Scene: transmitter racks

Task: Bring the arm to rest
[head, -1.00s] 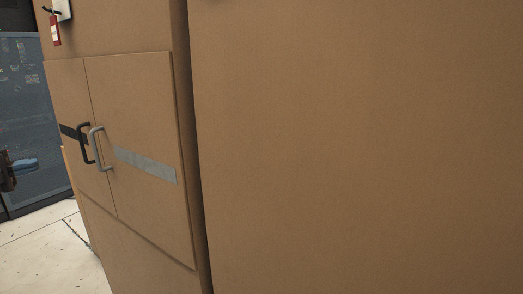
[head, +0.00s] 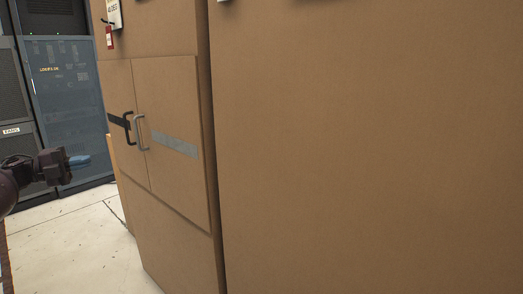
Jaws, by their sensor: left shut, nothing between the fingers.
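My left gripper (head: 57,167) comes in from the left edge in the head view, dark and raised above the floor, with its fingers shut and empty. It is apart from the brown cabinet. A small blue thing (head: 80,160) shows just right of its fingers; I cannot tell what it is. My right gripper is not in view.
A large brown cabinet (head: 370,150) fills the right. Left of it are two cabinet doors (head: 175,115) with a black handle (head: 128,128) and a grey handle (head: 140,132). A blue-grey rack (head: 75,100) stands behind. Pale floor (head: 75,245) is free at lower left.

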